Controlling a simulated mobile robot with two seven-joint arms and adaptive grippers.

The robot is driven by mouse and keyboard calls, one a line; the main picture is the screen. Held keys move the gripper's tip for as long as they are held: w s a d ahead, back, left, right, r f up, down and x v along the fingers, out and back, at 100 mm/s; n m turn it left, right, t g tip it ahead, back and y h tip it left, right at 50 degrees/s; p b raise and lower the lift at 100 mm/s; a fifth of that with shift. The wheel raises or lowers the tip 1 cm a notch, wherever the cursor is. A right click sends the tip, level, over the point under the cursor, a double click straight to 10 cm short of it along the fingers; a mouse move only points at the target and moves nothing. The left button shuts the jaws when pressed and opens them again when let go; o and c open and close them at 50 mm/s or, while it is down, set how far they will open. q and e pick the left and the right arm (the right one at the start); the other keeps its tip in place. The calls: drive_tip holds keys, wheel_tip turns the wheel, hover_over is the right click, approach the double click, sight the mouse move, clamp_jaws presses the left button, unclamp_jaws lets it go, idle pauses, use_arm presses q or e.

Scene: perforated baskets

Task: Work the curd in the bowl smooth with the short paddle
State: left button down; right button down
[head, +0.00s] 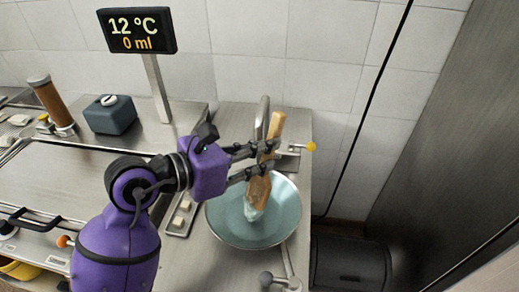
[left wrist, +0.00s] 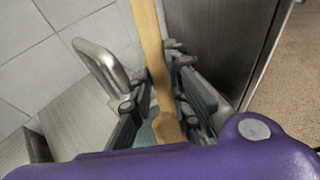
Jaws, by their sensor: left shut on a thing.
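A wooden short paddle (head: 257,188) is held steeply in the head view, its handle up and its broad end down inside the bowl. My left gripper (head: 272,157) is shut on the paddle, with a finger on either side. In the left wrist view the wooden handle (left wrist: 151,45) runs up between the fingers (left wrist: 163,100). The pale blue-green bowl (head: 283,217) sits on the steel counter. A pale, bluish patch shows at the paddle's lower end; I cannot tell whether it is curd. No other curd is clear. My right gripper is out of view.
A curved metal spout (head: 263,112) stands behind the bowl; it also shows in the left wrist view (left wrist: 97,62). A display (head: 137,31) on a post reads 12 °C and 0 ml. A dark bin (head: 350,263) is right of the counter. A brown cylinder (head: 52,103) stands far left.

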use_arm(q)
drive_tip(key=shift+s+d, duration=0.25)
drive_tip(key=shift+s, duration=0.2)
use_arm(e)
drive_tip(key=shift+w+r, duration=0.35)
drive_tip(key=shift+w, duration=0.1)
use_arm(q)
drive_tip(key=shift+w+a, duration=0.1)
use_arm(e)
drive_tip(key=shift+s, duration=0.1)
use_arm(q)
drive_tip(key=shift+w+a, duration=0.2)
drive_tip(key=shift+w, duration=0.1)
drive_tip(key=shift+w+a+f, duration=0.1)
drive_tip(key=shift+w+a, duration=0.2)
drive_tip(key=shift+w, duration=0.1)
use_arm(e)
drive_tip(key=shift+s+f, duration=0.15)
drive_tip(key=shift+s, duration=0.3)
